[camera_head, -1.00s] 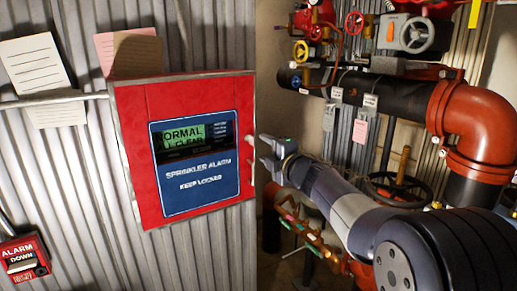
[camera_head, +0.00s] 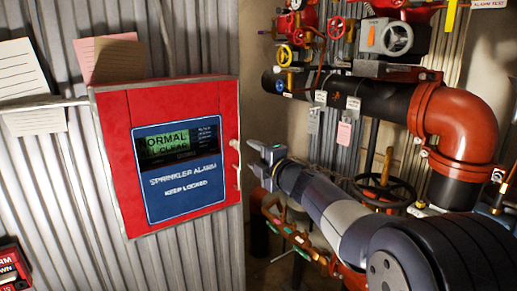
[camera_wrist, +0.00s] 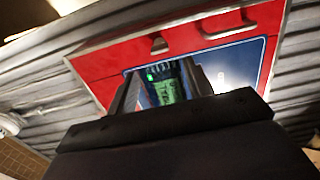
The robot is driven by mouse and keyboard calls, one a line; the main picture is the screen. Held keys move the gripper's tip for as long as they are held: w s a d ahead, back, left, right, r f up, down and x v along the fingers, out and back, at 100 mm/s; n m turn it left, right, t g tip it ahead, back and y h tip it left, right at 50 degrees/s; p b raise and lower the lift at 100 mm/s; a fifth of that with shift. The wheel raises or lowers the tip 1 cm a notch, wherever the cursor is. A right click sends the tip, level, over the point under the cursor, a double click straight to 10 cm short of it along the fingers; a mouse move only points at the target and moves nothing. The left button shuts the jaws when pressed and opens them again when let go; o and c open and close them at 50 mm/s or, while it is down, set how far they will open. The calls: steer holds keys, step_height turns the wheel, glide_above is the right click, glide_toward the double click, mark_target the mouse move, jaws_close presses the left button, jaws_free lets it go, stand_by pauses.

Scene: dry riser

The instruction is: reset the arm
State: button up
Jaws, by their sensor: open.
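My gripper (camera_head: 262,160) is at the end of my arm in the head view, just right of the red sprinkler alarm box (camera_head: 118,150). Its jaws are open and hold nothing that I can see. The box is closed on a corrugated wall, and its display (camera_head: 172,145) reads normal, all clear. A small pale latch or handle (camera_head: 236,160) sticks out at its right edge, close to the fingertips; a small gap seems to lie between them. In the wrist view the red box (camera_wrist: 180,40) and its green display (camera_wrist: 165,88) show past my gripper.
A red alarm pull box (camera_head: 12,268) is at lower left. Paper notes (camera_head: 22,75) hang above the box. Dark and red pipes (camera_head: 455,125), small valve wheels (camera_head: 397,39) and a large dark handwheel (camera_head: 382,190) crowd the right side, behind and beside my arm.

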mark_target(239, 146)
steer(key=p+x, duration=0.1)
steer(key=x, duration=0.7)
steer(key=shift+w+a, duration=0.2)
steer(key=shift+p, duration=0.3)
